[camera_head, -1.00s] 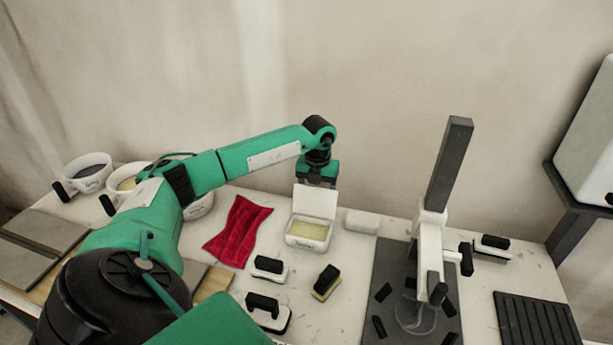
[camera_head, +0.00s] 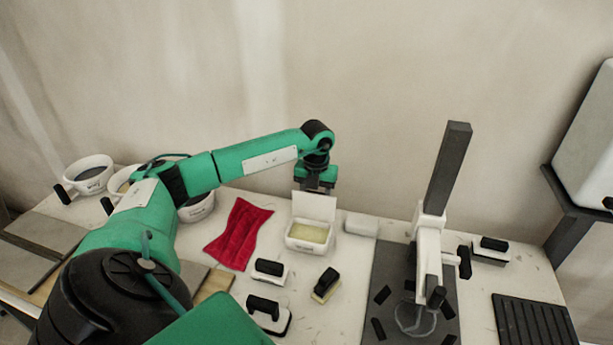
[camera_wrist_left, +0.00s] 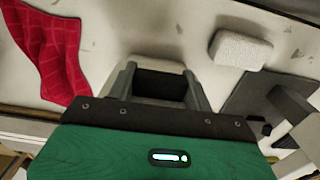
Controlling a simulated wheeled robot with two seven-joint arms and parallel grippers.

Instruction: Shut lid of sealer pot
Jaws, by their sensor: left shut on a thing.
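The sealer pot (camera_head: 308,244) is a small white box with pale yellow contents, near the back middle of the table. Its white lid (camera_head: 314,207) stands up open at the pot's back edge. My left gripper (camera_head: 316,188) is at the lid's upper edge, pointing down, and is shut on the lid. In the left wrist view the two grey fingers (camera_wrist_left: 160,86) show with a dark gap between them; the grip itself is hard to make out there. My right gripper does not show.
A red cloth (camera_head: 238,233) lies left of the pot, and a white block (camera_head: 361,225) lies to its right. Black-handled tools (camera_head: 325,284) lie in front. A white stand with a dark upright bar (camera_head: 449,165) is on a dark mat at right. White bowls (camera_head: 90,174) stand at left.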

